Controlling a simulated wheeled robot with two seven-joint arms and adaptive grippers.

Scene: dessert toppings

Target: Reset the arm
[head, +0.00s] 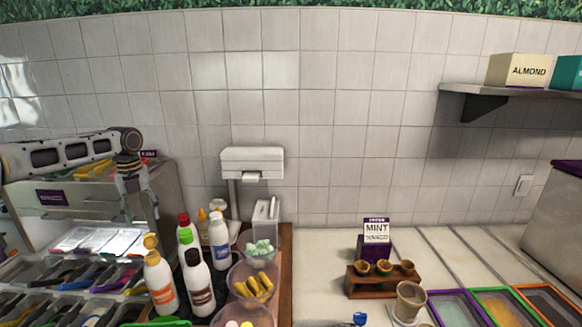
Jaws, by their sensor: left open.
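My left arm comes in from the left edge, raised above the topping trays. My left gripper (140,205) hangs down from its end with the fingers apart and nothing between them. It is in front of the steel display case (165,185) and to the left of the bottles, touching none of them as far as I can see. My right arm and gripper do not show in the head view.
Several sauce bottles (160,285) stand right of the trays (95,282). Bowls (250,283) of toppings and a white dispenser (252,162) are beside them. A MINT sign (376,231), wooden cone stand (382,284) and cup (409,300) are on the counter. The middle counter (325,270) is clear.

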